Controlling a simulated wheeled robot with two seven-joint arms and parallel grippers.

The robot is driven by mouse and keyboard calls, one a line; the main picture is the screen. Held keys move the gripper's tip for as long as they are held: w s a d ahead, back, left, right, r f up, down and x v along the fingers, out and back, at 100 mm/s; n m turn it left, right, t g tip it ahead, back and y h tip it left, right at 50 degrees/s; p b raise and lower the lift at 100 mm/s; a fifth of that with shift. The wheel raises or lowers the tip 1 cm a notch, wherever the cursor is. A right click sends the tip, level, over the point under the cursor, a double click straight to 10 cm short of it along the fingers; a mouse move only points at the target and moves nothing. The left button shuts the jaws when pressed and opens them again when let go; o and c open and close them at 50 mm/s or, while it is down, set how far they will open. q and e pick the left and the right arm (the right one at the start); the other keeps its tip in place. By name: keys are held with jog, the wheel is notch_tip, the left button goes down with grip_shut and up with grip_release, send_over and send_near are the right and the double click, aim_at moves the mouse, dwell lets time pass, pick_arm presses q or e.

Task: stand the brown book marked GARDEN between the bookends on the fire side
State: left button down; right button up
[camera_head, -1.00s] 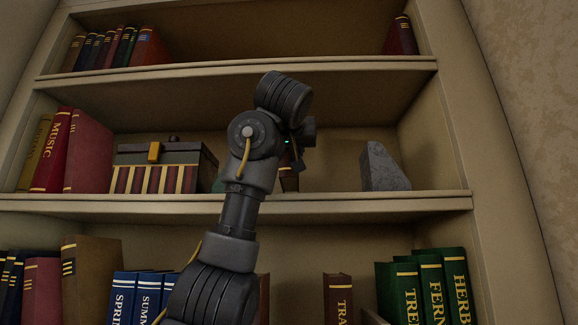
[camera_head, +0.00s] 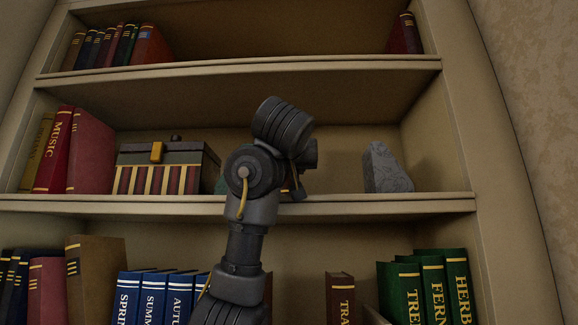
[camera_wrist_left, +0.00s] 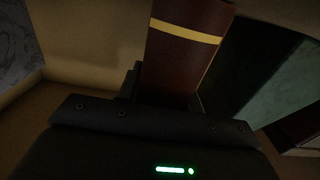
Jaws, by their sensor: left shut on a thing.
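In the left wrist view a dark brown book (camera_wrist_left: 180,62) with a yellow band stands out from my left gripper (camera_wrist_left: 165,98), which is shut on it. The word on its spine is not readable. In the head view my left gripper (camera_head: 298,188) is at the middle shelf, mostly hidden behind my arm, and the book is almost wholly hidden. A grey stone bookend (camera_head: 386,168) stands on that shelf to the right of the gripper. A sliver of a greenish thing (camera_head: 220,185), perhaps the other bookend, shows left of my arm. My right gripper is out of view.
A striped box (camera_head: 160,168) stands left of my arm on the middle shelf (camera_head: 400,203), with several books (camera_head: 90,155) farther left. Room shows between my gripper and the grey bookend. The lower shelf holds blue, brown and green books (camera_head: 435,285); the top shelf bounds the space above.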

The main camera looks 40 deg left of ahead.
pick_arm(q)
jog(key=shift+d+f, duration=0.15)
jog(key=c, duration=0.9)
grip_release()
jog(key=shift+r, duration=0.25)
jog(key=b+v, duration=0.9)
jog(key=v, duration=0.3)
jog(key=shift+b, duration=0.3)
jog(key=shift+f, duration=0.1)
